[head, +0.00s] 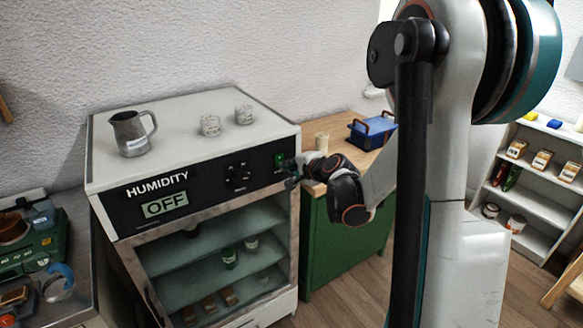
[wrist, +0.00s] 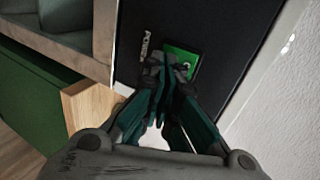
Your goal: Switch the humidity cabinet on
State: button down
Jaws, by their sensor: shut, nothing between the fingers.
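The humidity cabinet (head: 130,228) stands at the left in the head view, with a black front panel (head: 215,188). Its display (head: 166,205) reads OFF. A green power switch (head: 279,161) is at the panel's right end. In the wrist view the green switch (wrist: 184,60) sits beside the word POWER, partly hidden by the fingers. My gripper (head: 291,172) is shut and empty, with its fingertips (wrist: 166,72) right at the switch. I cannot tell whether they touch it.
A metal jug (head: 131,132) and two small jars (head: 210,125) stand on the cabinet top. A green cupboard (head: 340,240) with a wooden top is to the right, bearing a blue box (head: 371,132) and a small pot (head: 322,142). A white shelf (head: 528,190) stands far right.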

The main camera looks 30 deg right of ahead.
jog(key=shift+w+f+b, duration=0.25)
jog(key=shift+w+b, duration=0.05)
jog(key=shift+w, duration=0.1)
jog(key=shift+r, duration=0.2)
jog(key=shift+r+p, duration=0.55)
jog(key=shift+r, duration=0.1)
jog(key=shift+s, duration=0.1)
